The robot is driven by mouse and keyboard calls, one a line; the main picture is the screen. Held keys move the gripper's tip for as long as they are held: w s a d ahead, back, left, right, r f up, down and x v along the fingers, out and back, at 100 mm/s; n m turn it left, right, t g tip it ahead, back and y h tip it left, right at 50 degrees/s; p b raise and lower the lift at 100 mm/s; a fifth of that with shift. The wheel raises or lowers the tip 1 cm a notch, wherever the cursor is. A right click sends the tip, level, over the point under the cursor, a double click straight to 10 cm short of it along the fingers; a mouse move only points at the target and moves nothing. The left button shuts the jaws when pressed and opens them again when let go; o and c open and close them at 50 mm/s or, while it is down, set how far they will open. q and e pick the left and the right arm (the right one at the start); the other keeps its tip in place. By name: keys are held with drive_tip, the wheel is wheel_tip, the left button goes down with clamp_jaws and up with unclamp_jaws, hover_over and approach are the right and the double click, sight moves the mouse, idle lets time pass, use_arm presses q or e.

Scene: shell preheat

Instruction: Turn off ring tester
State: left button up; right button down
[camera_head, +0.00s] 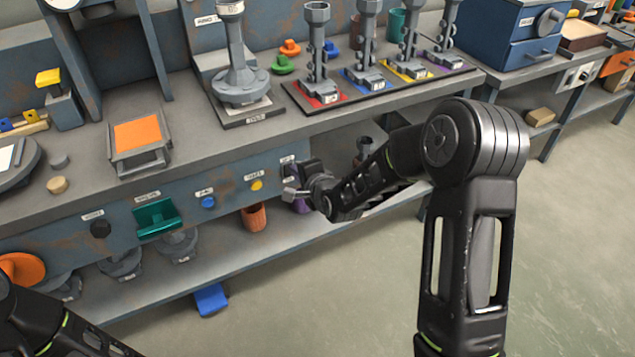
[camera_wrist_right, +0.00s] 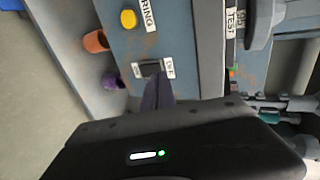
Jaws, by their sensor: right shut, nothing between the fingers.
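The front panel of the bench carries a dark rocker-like switch (camera_wrist_right: 150,68) with a small white label beside it, seen in the right wrist view. A yellow button (camera_wrist_right: 128,18) with a label reading "RING" is near it; it also shows in the head view (camera_head: 257,185). My right gripper (camera_head: 292,191) is shut and empty at the panel, right of the yellow button. In the wrist view its dark fingers (camera_wrist_right: 160,88) are close to the switch; I cannot tell whether they touch it. The switch is hidden in the head view. My left gripper is out of view.
An orange cup (camera_head: 254,217) and a purple cup (camera_head: 300,204) stand on the lower shelf.

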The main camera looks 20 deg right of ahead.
drive_tip(key=w+r+v, duration=0.1)
drive_tip(key=r+v, duration=0.1)
drive_tip(key=v, duration=0.8)
drive_tip(key=shift+p, duration=0.3)
drive_tip(key=s+a+f+n+g+y+p, duration=0.1)
drive_tip(key=s+a+f+n+g+p, duration=0.2)
drive_tip(key=s+a+f+n, duration=0.4)
drive_tip(key=s+a+f+n+g+y+p, duration=0.1)
drive_tip(key=s+a+f+n+g+p, duration=0.1)
drive_tip(key=s+f+n+g, duration=0.45)
drive_tip(key=s+a+f+g+p, duration=0.1)
drive_tip(key=s+a+f, duration=0.1)
drive_tip(key=s, duration=0.3)
drive_tip(key=s+a+f+n+g+p, duration=0.1)
drive_tip(key=s+a+f+p, duration=0.1)
drive_tip(key=s, duration=0.3)
drive_tip(key=s+a+f+n+g+y+p, duration=0.1)
drive_tip(key=s+a+f+p, duration=0.1)
drive_tip(key=s, duration=0.4)
drive_tip(key=shift+a+f, duration=0.8)
drive_tip(key=shift+a, duration=0.05)
